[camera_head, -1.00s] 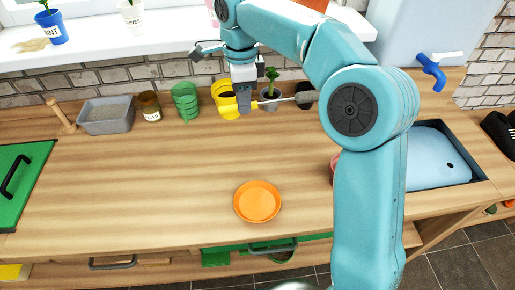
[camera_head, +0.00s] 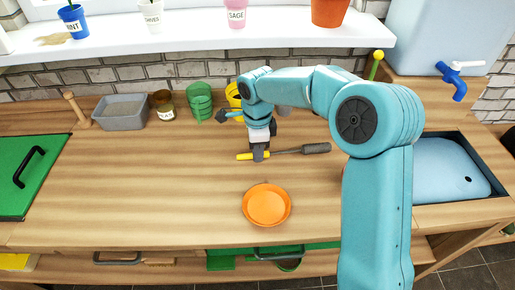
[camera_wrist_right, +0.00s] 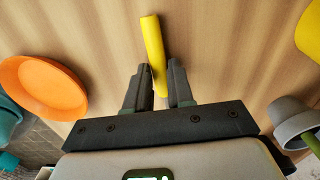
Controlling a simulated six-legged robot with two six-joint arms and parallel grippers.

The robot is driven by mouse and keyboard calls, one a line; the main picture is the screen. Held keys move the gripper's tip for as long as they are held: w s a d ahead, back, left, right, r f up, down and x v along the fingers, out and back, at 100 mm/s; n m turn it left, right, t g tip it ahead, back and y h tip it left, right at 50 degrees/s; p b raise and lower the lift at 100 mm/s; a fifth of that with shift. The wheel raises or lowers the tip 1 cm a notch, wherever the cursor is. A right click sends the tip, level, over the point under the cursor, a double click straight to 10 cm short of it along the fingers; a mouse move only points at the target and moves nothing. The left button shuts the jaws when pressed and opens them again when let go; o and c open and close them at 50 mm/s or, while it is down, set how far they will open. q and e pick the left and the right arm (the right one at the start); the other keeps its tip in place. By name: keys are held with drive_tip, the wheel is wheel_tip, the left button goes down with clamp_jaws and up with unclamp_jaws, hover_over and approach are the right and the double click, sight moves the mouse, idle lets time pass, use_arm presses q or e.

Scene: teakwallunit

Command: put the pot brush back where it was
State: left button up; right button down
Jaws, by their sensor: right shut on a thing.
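The pot brush (camera_head: 316,148) has a yellow handle, a thin shaft and a dark brush head. In the head view it lies nearly level, with its handle to the left and its head to the right. My right gripper (camera_head: 259,156) is shut on it near the handle, over the counter behind the orange saucer. I cannot tell whether the brush touches the wood. In the right wrist view the yellow handle (camera_wrist_right: 152,45) sits between the fingers of my right gripper (camera_wrist_right: 160,75). My left gripper is out of view.
The orange saucer (camera_head: 267,225) stands in front. A grey tray (camera_head: 121,119), a brown labelled jar (camera_head: 165,106), green stacked pots (camera_head: 200,108) and a yellow pot (camera_head: 233,95) line the back. A basin (camera_head: 450,170) is at right. The counter's left middle is clear.

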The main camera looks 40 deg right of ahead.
drive_tip(key=c, duration=1)
unclamp_jaws()
drive_tip(key=shift+w, duration=0.1)
drive_tip(key=shift+f, duration=0.3)
wheel_tip(320, 180, up, 16)
drive_tip(key=shift+d+r+p, duration=0.1)
drive_tip(key=shift+r+p, duration=0.15)
drive_tip(key=shift+p, duration=0.45)
